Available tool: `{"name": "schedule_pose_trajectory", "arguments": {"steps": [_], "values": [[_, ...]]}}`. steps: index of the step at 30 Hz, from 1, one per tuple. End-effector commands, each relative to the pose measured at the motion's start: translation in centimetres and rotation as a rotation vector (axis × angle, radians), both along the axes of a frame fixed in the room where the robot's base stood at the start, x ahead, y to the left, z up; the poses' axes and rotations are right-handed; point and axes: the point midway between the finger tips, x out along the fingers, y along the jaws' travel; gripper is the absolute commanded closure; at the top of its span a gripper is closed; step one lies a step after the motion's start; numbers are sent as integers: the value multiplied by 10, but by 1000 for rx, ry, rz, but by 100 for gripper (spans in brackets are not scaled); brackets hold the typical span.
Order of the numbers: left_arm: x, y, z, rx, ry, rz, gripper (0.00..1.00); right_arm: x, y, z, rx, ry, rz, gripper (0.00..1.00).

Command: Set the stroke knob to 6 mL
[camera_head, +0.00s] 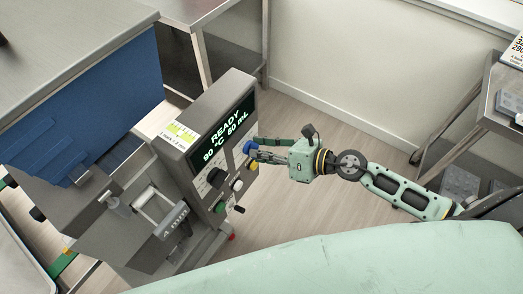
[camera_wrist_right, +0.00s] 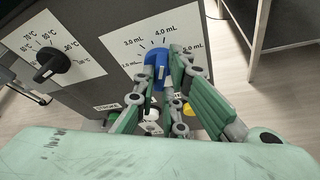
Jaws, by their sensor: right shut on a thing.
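The stroke knob (camera_wrist_right: 152,76) is blue and sits on a white dial plate (camera_wrist_right: 118,48) on the front of the depositor. The knob (camera_head: 248,146) also shows in the head view, below the display. My right gripper (camera_head: 257,150) is shut on the knob, coming from the right. In the wrist view its green fingers (camera_wrist_right: 165,75) lie at the knob and hide much of it. The knob's exact pointer position cannot be told. My left gripper is not in view.
The display (camera_head: 224,132) reads READY, 90 °C, 60 mL. A black temperature knob (camera_wrist_right: 52,66) sits left of the dial. Metal tables (camera_head: 232,42) stand behind; a metal cart (camera_head: 490,115) stands right.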

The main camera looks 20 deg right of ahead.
Motion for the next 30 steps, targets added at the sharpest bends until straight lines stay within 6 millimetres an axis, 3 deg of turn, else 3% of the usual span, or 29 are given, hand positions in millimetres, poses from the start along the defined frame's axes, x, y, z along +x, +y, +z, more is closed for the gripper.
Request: {"name": "schedule_pose_trajectory", "arguments": {"steps": [11,30], "values": [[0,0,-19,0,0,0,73,0,-1,-5,107,85,1,100],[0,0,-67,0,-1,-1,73,2,-3,-8,574,448,0,100]]}}
